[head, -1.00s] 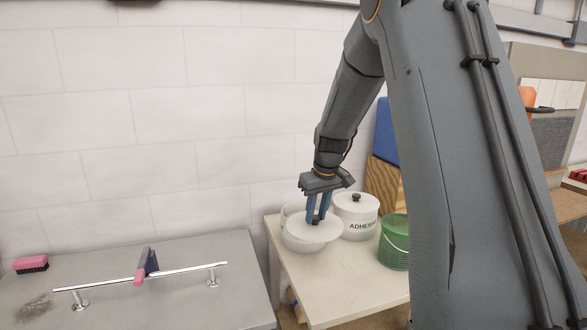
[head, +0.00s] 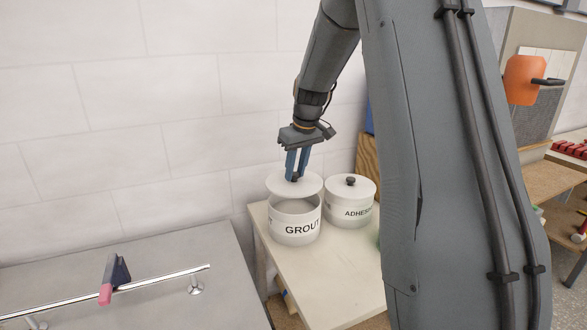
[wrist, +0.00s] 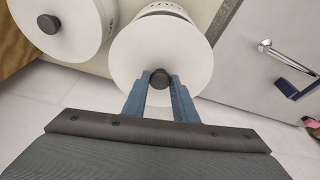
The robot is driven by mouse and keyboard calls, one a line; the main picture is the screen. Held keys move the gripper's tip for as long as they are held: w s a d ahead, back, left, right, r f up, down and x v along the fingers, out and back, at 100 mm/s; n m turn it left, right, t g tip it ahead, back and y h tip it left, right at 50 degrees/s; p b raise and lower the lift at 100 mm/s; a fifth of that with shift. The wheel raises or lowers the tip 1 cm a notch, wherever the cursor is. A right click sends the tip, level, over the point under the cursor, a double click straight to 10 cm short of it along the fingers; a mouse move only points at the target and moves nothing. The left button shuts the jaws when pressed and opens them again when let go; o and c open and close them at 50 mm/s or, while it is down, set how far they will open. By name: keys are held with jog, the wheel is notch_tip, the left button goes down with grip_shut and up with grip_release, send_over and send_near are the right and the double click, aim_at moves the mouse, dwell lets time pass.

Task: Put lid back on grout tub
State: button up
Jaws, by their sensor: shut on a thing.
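The white grout tub (head: 296,226), marked GROUT, stands open at the back of the small table, its hollow inside showing at the front. My gripper (head: 294,178) is shut on the dark knob of the round white lid (head: 312,185). The lid is above the back part of the tub, off-centre toward the wall; I cannot tell whether it touches the rim. In the wrist view my fingers (wrist: 160,80) pinch the knob from both sides, and the lid (wrist: 150,50) hides most of the tub (wrist: 165,10).
A lidded white adhesive tub (head: 347,212) stands close to the right of the grout tub. The pale table (head: 310,275) is bare in front. A grey bench (head: 150,290) with a chrome rail (head: 150,280) and a dark-and-pink tool is at left. The tiled wall is behind.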

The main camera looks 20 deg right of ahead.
aim_at(297, 178)
jog(key=shift+f+b, duration=1.2)
jog(key=shift+f, duration=1.15)
jog(key=shift+s+p, duration=0.1)
jog(key=shift+p, duration=0.2)
jog(key=shift+f, duration=0.2)
dwell(1.1)
jog(key=o, duration=1.6)
jog(key=shift+r+p, duration=0.15)
jog(key=shift+p, duration=0.15)
jog(key=shift+r+p, duration=2.3)
jog(key=shift+r, duration=1.1)
